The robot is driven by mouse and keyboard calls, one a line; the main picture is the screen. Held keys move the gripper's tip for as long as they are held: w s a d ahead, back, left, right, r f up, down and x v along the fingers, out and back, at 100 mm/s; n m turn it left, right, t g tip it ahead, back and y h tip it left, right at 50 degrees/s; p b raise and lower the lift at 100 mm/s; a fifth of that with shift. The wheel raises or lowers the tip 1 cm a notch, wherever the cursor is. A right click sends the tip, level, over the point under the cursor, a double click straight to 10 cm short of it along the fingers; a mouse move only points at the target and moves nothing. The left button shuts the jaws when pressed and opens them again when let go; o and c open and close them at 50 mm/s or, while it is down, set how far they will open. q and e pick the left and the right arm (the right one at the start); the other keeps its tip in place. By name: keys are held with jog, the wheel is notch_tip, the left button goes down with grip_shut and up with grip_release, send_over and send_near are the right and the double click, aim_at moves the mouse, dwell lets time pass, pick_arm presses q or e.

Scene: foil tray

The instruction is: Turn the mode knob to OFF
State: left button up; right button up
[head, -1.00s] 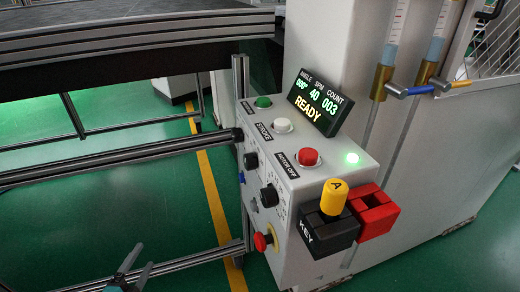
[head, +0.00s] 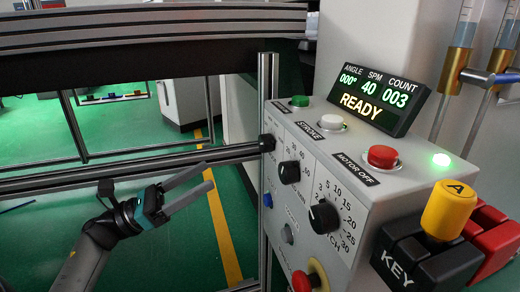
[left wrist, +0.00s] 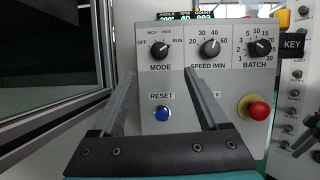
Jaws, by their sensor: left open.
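The mode knob (left wrist: 160,49) is black and round, at the left of the panel in the left wrist view, above the word MODE. OFF stands to its left, INCH above and RUN to its right. Its pointer seems to lean up and right, but is small. In the head view the mode knob (head: 268,143) shows edge-on at the panel's far side. My left gripper (head: 208,176) is open and empty, left of the panel and apart from it. In the left wrist view its fingers (left wrist: 159,75) point at the panel, below the knob.
The speed knob (left wrist: 209,48), batch knob (left wrist: 260,47), blue reset button (left wrist: 162,113) and red stop button (left wrist: 258,111) share the panel. A metal rail (head: 150,158) runs beside it. The display (head: 375,100) reads READY. A dark jointed shape at the left wrist view's right edge is unclear.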

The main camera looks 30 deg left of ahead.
aim_at(260, 144)
pick_arm(q)
jog(key=b+x, duration=0.1)
jog(key=x, duration=1.2)
jog(key=shift+w+r, duration=0.1)
pick_arm(e)
jog(key=shift+w+a+t+y, duration=0.3)
jog(key=shift+w+a+t, duration=0.5)
jog(key=shift+w+a, duration=0.15)
pick_arm(q)
jog(key=shift+c, duration=0.3)
grip_shut()
